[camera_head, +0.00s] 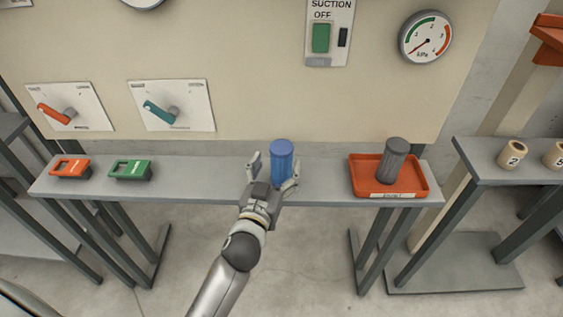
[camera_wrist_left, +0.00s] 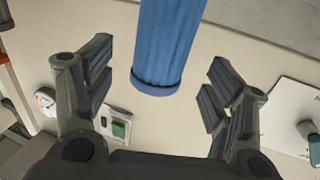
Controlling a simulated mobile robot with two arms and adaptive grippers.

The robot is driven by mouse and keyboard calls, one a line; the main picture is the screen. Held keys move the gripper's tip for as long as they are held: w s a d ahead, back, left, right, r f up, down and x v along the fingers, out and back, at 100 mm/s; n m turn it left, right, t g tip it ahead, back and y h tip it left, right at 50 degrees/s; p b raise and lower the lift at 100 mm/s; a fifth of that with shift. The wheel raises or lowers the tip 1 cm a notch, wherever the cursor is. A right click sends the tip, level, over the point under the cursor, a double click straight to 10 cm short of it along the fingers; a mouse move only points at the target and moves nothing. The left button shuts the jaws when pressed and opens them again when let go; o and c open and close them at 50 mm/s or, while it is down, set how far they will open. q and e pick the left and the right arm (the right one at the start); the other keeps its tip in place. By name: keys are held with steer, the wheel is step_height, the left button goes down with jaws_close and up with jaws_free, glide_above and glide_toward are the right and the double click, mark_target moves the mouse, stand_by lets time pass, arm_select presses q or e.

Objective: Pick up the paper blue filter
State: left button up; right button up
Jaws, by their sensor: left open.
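The blue pleated paper filter (camera_head: 281,160) stands upright on the grey shelf near its middle. My left gripper (camera_head: 272,174) is at the filter, with its fingers spread to either side of it. In the left wrist view the filter (camera_wrist_left: 169,45) rises between the open fingers of the left gripper (camera_wrist_left: 160,95), with gaps on both sides. The gripper is open and holds nothing. The filter's lower part is partly hidden by the gripper in the head view. My right gripper is not in view.
A dark grey filter (camera_head: 395,160) stands in an orange tray (camera_head: 425,184) to the right. Orange (camera_head: 70,168) and green (camera_head: 130,169) handled blocks sit at the left of the shelf (camera_head: 215,183). The wall panel with levers and a gauge (camera_head: 426,37) rises behind.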

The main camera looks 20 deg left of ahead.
arm_select(q)
steer(key=w, duration=0.2)
steer(key=w+p, duration=0.1)
steer(key=w, duration=0.2)
steer(key=shift+f, duration=0.2)
steer(key=shift+s, duration=0.1)
steer(key=shift+r, duration=0.1)
steer(key=c, duration=1.2)
